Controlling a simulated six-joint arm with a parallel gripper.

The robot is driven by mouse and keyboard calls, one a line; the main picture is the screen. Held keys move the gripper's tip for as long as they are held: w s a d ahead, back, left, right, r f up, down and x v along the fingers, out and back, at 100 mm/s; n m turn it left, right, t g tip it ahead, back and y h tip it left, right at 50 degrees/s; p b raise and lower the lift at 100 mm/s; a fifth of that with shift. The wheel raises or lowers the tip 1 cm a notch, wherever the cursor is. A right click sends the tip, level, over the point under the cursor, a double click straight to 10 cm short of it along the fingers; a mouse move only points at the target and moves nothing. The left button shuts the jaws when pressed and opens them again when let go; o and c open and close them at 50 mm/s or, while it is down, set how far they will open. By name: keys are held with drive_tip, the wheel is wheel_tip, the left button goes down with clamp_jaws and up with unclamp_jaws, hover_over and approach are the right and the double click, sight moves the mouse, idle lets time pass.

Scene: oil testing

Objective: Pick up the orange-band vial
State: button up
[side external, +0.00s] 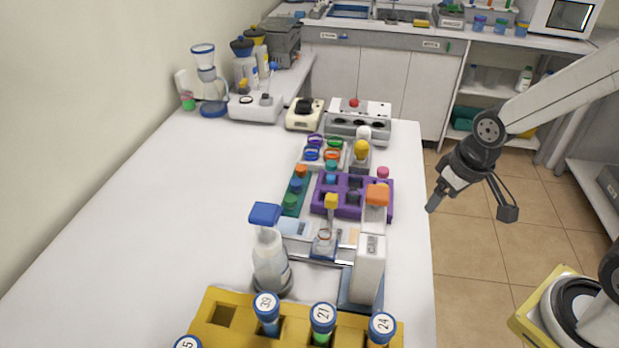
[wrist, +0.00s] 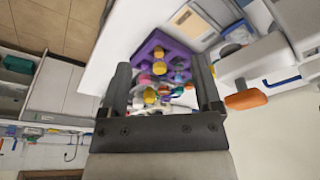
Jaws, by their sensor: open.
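The orange-band vial (side external: 382,328) appears to be the blue-capped one marked 24, at the right end of the yellow rack (side external: 240,340) at the bottom of the side view. A little orange shows below its cap, and its lower part is cut off by the frame edge. I cannot make it out in the wrist view. My gripper (side external: 470,208) is open and empty, off the right edge of the table and well apart from the vial. In the wrist view its two fingers (wrist: 162,65) stand apart, with the purple rack (wrist: 135,75) beyond them.
Vials marked 39 (side external: 267,312) and 27 (side external: 322,322) stand left of vial 24. A white orange-capped bottle (side external: 368,268) and a blue-topped spray bottle (side external: 270,262) stand behind the yellow rack. The table's left side (side external: 150,230) is clear.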

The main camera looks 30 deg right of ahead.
drive_tip(key=w+v, duration=0.2)
drive_tip(key=v, duration=0.7)
drive_tip(key=n+g, duration=0.3)
drive_tip(key=n, duration=1.4)
hover_over(325, 225)
wheel_tip(325, 225, down, 15)
drive_tip(key=shift+s, duration=0.1)
drive_tip(key=shift+f, duration=0.1)
drive_tip(key=shift+f, duration=2.45)
